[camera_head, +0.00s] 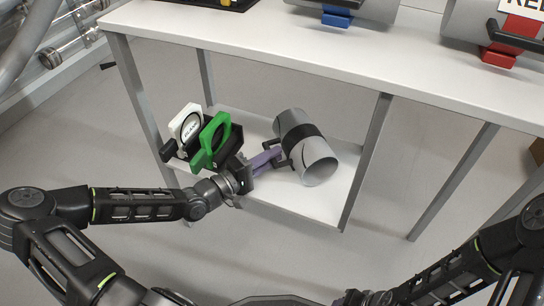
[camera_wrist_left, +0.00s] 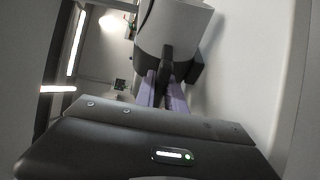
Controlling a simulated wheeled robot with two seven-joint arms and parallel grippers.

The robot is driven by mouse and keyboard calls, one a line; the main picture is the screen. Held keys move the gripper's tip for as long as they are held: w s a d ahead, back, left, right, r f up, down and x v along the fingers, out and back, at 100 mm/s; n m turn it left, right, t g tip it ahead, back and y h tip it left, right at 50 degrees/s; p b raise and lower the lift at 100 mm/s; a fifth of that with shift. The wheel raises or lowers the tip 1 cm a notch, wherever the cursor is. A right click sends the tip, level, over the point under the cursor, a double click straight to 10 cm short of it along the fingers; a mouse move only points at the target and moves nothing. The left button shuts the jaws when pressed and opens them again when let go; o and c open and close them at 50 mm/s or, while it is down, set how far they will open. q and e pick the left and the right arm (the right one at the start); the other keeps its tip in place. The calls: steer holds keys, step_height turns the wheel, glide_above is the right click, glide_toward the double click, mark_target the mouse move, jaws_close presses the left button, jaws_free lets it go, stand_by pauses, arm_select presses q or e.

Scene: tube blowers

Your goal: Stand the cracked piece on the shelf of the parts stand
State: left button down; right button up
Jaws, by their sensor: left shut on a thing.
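The piece is a grey tube (camera_head: 318,163) with a black band and a black handle. My left gripper (camera_head: 274,157) has purple fingers and is shut on the tube's handle. In the left wrist view the fingers (camera_wrist_left: 163,88) close around the handle below the tube (camera_wrist_left: 178,27). The tube is tilted over the white lower shelf (camera_head: 338,197) of the stand; I cannot tell whether it touches the shelf. My right gripper is outside the view; only its arm shows.
A green ring-shaped part (camera_head: 209,146) and a white one (camera_head: 185,122) stand in dark holders on the shelf's left, close to my left wrist. The white tabletop (camera_head: 300,42) overhangs the shelf, and a grey leg (camera_head: 366,160) stands right of the tube.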

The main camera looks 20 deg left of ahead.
arm_select(q)
steer(key=c, duration=1.4)
jaws_free()
steer(key=p+v, duration=0.3)
steer(key=v, duration=0.9)
steer(key=shift+p, duration=0.4)
